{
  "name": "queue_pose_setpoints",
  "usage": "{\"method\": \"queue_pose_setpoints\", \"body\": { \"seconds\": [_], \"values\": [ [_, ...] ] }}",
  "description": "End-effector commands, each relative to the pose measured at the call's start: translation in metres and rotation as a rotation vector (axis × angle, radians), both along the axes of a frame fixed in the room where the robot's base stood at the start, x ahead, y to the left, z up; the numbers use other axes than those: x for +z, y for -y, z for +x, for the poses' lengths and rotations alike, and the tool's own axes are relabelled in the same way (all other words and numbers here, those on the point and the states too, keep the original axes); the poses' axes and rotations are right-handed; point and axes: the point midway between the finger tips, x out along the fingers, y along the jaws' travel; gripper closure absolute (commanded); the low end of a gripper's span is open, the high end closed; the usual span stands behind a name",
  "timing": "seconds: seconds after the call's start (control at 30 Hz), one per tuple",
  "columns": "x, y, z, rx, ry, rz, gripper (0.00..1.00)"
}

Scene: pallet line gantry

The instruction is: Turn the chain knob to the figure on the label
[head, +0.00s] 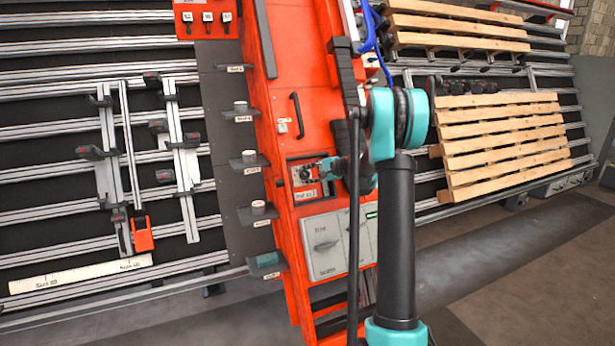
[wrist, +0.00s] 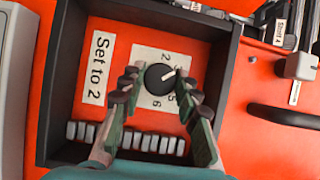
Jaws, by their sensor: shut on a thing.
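The chain knob (wrist: 156,80) is round and black with a white pointer line, on a pale dial plate (wrist: 148,56) in a dark-framed recess. A white label (wrist: 97,68) left of the dial reads "Set to 2". The pointer slants to the upper right in the wrist view, right of the figure 2, toward a figure partly hidden by the knob and finger. Figures 5 and 6 show below the knob. My gripper (wrist: 162,88) is shut on the knob, one finger on each side. In the head view my gripper (head: 326,168) reaches into the recess from the right.
A row of small grey blocks (wrist: 125,138) lines the recess's lower edge. The dark recess frame (wrist: 215,60) stands close around my fingers. A black handle (wrist: 285,116) is outside it at right. In the head view, a grey panel (head: 325,246) sits below the recess.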

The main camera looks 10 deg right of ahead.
Motion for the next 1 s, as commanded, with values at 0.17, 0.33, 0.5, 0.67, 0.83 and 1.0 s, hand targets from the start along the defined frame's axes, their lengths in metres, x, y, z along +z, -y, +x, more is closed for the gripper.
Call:
{"method": "queue_pose_setpoints", "body": {
  "seconds": [0.17,0.33,0.5,0.67,0.83,1.0],
  "values": [
    [0.0007,-0.0003,0.0001,0.080,0.037,-0.146,0.97],
    [0.0012,-0.0014,-0.0002,0.157,0.073,-0.281,0.97],
    [0.0017,-0.0013,0.0001,0.223,0.106,-0.402,0.97],
    [0.0018,-0.0019,0.0003,0.275,0.131,-0.495,0.97],
    [0.0021,-0.0019,0.0005,0.314,0.150,-0.567,0.97],
    [0.0020,-0.0016,0.0004,0.336,0.162,-0.609,0.97]
  ]
}}
